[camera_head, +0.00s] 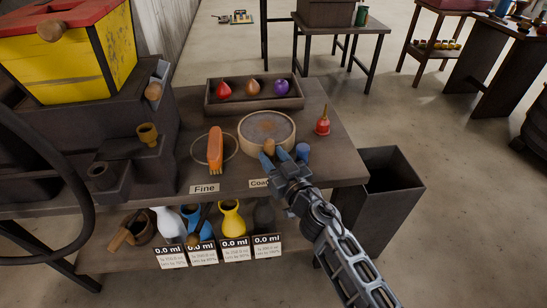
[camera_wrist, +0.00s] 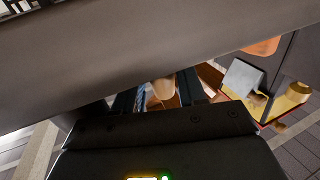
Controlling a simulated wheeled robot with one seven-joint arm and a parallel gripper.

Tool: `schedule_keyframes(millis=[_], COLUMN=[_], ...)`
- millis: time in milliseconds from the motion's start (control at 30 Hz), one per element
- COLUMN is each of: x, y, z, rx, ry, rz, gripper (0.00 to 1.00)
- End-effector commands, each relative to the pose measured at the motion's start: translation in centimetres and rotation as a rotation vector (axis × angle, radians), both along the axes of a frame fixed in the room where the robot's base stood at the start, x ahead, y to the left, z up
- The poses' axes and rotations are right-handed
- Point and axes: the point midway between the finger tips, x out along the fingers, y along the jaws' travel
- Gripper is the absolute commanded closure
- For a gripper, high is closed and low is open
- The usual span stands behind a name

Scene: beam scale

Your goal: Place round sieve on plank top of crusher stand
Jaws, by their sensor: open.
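The round sieve (camera_head: 281,123), with a pale rim and brownish mesh, lies on the table over the partly hidden "Coa..." label. Its wooden knob (camera_head: 269,147) points to the front. My gripper (camera_head: 285,157) is open at the sieve's front edge, close to the knob. In the wrist view a light wooden piece (camera_wrist: 163,89), probably that knob, shows between the fingers (camera_wrist: 160,97); I cannot tell whether they touch it. A dark stepped stand (camera_head: 110,125) is at the left, under a yellow box with a red top (camera_head: 75,60). I cannot make out which surface is the plank top.
A thin ring (camera_head: 232,148) with an orange-handled tool (camera_head: 215,150) lies by the "Fine" label. A tray (camera_head: 256,103) with coloured bulbs is behind. A red dropper bulb (camera_head: 322,122) stands right. Vases (camera_head: 231,220) and 0.0 ml labels are below. A dark bin (camera_head: 390,200) stands right.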

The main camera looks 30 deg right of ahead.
Motion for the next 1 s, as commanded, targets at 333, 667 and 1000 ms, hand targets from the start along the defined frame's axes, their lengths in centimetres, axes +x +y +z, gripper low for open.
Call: schedule_keyframes(millis=[333,667,1000], x=[-6.2,-11.0,-11.8], y=[-0.1,-0.3,-0.3], z=[-0.2,-0.2,-0.1], rx=[0.001,0.0,0.0], ry=[0.004,0.003,0.001], rz=[0.0,0.0,0.0], gripper=[0.59,0.59,0.59])
